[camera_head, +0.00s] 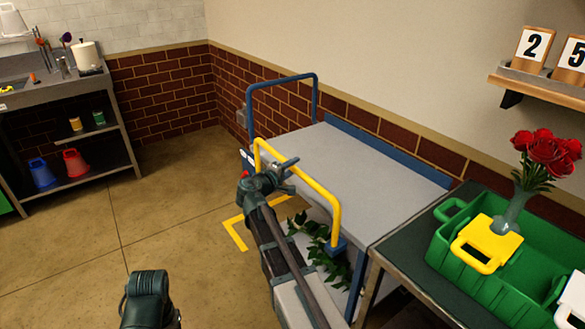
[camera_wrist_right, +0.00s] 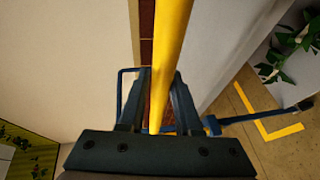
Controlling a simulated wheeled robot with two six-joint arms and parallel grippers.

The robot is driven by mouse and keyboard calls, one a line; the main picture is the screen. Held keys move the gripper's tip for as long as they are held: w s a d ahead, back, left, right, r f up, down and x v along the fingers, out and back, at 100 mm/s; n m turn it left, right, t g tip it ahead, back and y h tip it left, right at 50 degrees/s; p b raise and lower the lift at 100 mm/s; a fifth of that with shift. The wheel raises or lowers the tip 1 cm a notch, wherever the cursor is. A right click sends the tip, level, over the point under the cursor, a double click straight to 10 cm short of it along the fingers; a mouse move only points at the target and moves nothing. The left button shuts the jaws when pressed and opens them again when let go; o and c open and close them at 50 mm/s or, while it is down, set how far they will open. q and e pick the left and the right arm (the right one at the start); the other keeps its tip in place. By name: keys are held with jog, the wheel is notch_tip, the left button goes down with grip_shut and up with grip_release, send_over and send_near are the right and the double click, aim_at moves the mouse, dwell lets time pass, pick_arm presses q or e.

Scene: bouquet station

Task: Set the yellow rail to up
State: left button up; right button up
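The yellow rail (camera_head: 308,181) is a bent tube at the near long side of a grey-topped cart (camera_head: 365,185). In the head view its crossbar stands above the cart top, and its right leg ends in a blue bracket (camera_head: 336,246). My right gripper (camera_head: 284,172) is at the rail's left part. In the right wrist view the yellow tube (camera_wrist_right: 169,60) runs between the spread fingers, with a gap beside the left finger; contact on the right is unclear. A dark part of mine shows at the bottom left of the head view, but no left fingers do.
A blue handle (camera_head: 282,80) rises at the cart's far end. Leafy stems (camera_head: 318,240) lie under the cart top. Floor to the left is clear.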

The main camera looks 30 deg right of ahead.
jog(key=shift+o, duration=1.2)
jog(key=shift+r, duration=0.2)
jog(key=shift+o, duration=0.8)
jog(key=shift+f, duration=0.1)
jog(key=p+v, duration=0.2)
jog(key=v, duration=1.2)
jog(key=s+a+f+m+g+y, duration=0.1)
jog(key=s+a+f+g+y, duration=0.3)
jog(key=s+a+f+y, duration=0.55)
jog(key=s+a+f+g+y, duration=0.2)
jog(key=s+a+f, duration=0.2)
jog(key=s+a, duration=0.3)
jog(key=s+a+f+g+y, duration=0.2)
jog(key=s+a+f, duration=0.3)
jog(key=a, duration=0.4)
notch_tip(320, 180, up, 18)
jog(key=p, duration=1.8)
jog(key=shift+w+t, duration=0.3)
jog(key=shift+w, duration=0.05)
